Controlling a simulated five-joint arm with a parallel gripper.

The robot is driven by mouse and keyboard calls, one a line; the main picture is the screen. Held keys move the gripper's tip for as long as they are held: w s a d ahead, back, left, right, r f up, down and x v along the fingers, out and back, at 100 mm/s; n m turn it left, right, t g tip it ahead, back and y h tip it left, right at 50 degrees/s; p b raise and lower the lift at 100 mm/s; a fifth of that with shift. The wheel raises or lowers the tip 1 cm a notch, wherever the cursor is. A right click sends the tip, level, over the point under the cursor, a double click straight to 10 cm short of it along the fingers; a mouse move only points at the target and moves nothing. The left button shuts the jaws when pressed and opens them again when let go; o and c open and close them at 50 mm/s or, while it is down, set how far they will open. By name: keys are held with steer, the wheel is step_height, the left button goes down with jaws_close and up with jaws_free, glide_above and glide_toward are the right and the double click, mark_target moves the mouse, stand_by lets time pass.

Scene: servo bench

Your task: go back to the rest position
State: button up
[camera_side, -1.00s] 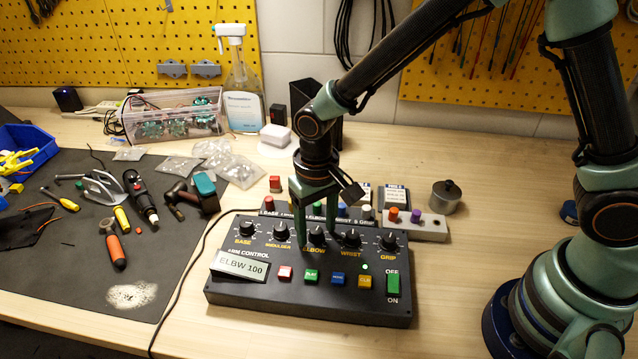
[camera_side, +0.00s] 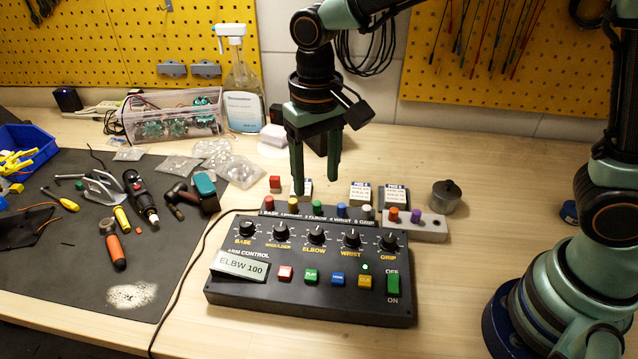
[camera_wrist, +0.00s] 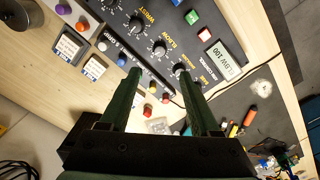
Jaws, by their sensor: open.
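My gripper (camera_side: 316,186) is open and empty. It hangs with its fingers pointing down, raised above and behind the arm control box (camera_side: 310,306), touching nothing. The box is black, with a row of knobs, coloured buttons and a display reading ELBW 100. The elbow knob (camera_side: 316,235) is in the middle of the row. In the wrist view, my two green fingers (camera_wrist: 160,80) stand apart, with the control box (camera_wrist: 150,18) beyond their tips and the display (camera_wrist: 224,62) at upper right.
Behind the box are a strip of coloured pegs (camera_side: 318,211), a grey block with orange and purple knobs (camera_side: 428,228), a round metal weight (camera_side: 445,196) and labelled cards (camera_side: 360,193). A spray bottle (camera_side: 242,85) and clear bin (camera_side: 172,122) stand further back. Tools lie on the dark mat (camera_side: 60,270).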

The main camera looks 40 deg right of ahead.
steer(key=s+d+r+t, duration=0.2)
steer(key=s+d+r, duration=0.1)
steer(key=d, duration=0.5)
steer(key=s+d+r+t, duration=0.3)
steer(key=s+d+r, duration=0.1)
steer(key=d, duration=0.5)
steer(key=shift+s+d+r+n+t, duration=0.25)
steer(key=shift+s+r+n+t, duration=0.05)
steer(key=shift+r+n, duration=0.1)
stand_by(1.5)
